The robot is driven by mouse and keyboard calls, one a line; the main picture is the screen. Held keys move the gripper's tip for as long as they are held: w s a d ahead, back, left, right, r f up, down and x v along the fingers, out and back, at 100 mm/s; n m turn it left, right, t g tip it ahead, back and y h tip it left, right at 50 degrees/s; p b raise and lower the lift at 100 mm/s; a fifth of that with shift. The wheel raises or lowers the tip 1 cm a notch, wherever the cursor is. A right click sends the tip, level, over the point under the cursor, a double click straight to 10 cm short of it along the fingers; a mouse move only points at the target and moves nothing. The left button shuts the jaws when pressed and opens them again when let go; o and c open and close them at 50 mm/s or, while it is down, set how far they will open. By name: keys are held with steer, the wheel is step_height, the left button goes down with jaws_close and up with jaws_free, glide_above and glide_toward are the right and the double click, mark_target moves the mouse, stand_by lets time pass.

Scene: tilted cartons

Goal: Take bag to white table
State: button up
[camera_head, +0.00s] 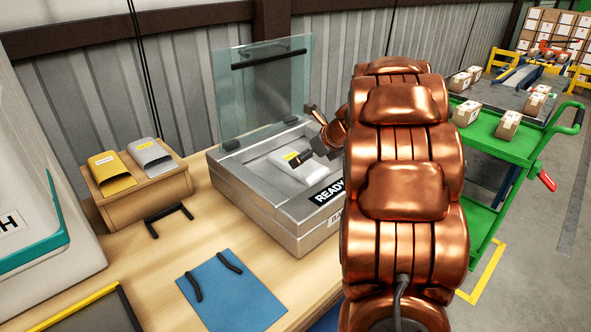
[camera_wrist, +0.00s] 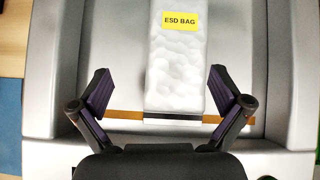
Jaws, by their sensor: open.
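A whitish, bubbly bag with a yellow "ESD BAG" label (camera_wrist: 175,65) lies in the recess of a grey box (camera_wrist: 68,60). In the head view the bag (camera_head: 284,165) lies in the open box (camera_head: 262,212), whose clear lid (camera_head: 262,90) stands up at the back. My gripper (camera_wrist: 159,72) is open, with one finger on each side of the bag. Both fingers are apart from it in the wrist view. In the head view my arm covers the box's right side and part of my gripper. I cannot make out a white table.
A wooden stand (camera_head: 142,183) with a gold and a silver pouch is at the left. A blue mat (camera_head: 232,290) lies on the wooden bench (camera_head: 155,250). A green cart (camera_head: 485,140) with small cartons stands right of my arm.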

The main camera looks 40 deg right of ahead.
steer(key=shift+w+d+f+m, duration=0.15)
steer(key=shift+d+m, duration=0.15)
steer(key=shift+d, duration=0.25)
steer(key=shift+w+d+f+m, duration=0.15)
steer(key=shift+d+m, duration=0.15)
steer(key=shift+d, duration=0.25)
steer(key=shift+w+r+x, duration=0.15)
steer(key=shift+x, duration=1.7)
steer(key=shift+w+r+x, duration=0.15)
steer(key=shift+x, duration=1.7)
steer(key=shift+d, duration=0.1)
steer(key=c, duration=0.9)
steer(key=shift+o, duration=0.2)
step_height(320, 180, up, 10)
steer(key=p, duration=0.1)
